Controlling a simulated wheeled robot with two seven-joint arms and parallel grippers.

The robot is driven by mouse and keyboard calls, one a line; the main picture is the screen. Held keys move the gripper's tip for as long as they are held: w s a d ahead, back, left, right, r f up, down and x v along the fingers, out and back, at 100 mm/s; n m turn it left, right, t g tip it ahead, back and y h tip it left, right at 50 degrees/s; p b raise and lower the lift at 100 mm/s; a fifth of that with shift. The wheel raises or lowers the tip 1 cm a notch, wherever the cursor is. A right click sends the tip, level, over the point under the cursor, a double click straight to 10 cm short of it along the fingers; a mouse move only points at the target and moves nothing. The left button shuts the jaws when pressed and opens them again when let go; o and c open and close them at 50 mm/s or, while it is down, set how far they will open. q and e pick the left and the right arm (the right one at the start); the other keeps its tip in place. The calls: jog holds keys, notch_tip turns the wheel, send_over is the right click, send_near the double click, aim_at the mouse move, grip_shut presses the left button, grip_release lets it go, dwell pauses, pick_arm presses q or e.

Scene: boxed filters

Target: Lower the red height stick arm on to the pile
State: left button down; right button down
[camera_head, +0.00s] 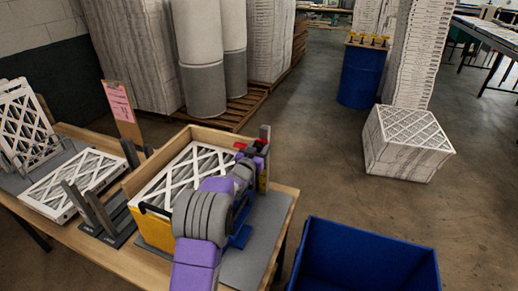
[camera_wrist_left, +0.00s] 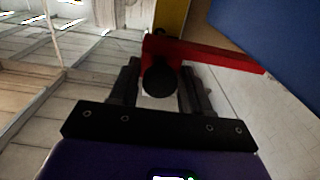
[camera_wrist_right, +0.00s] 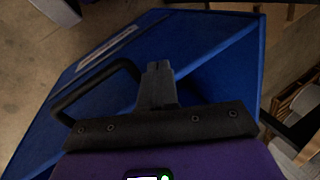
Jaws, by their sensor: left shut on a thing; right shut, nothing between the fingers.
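The red height stick arm (camera_wrist_left: 205,54) crosses the left wrist view, joined to a yellow post (camera_wrist_left: 172,16). My left gripper (camera_wrist_left: 158,74) is shut on the arm's round black knob (camera_wrist_left: 158,82). In the head view a bit of the red arm (camera_head: 240,146) shows by my left gripper (camera_head: 250,150), at the back right corner of a wooden box. The pile of white-framed filters (camera_head: 180,172) sits in that box (camera_head: 205,133). My forearm hides part of both, and the gap between arm and pile cannot be judged. My right gripper (camera_wrist_right: 157,72) is shut and empty.
A blue bin (camera_head: 365,255) stands right of the table; my right gripper is close over it, by a black handle (camera_wrist_right: 90,88). Filter racks (camera_head: 98,210) and a clipboard (camera_head: 120,105) are left of the box. A boxed filter stack (camera_head: 405,150) stands on the floor.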

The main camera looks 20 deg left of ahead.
pick_arm(q)
jog(key=c, duration=0.8)
grip_release()
jog(key=shift+d+r, duration=0.1)
jog(key=shift+s, duration=0.1)
jog(key=shift+s+d, duration=0.15)
jog(key=shift+s, duration=1.7)
jog(key=shift+s+d, duration=0.1)
jog(key=shift+s, duration=1.75)
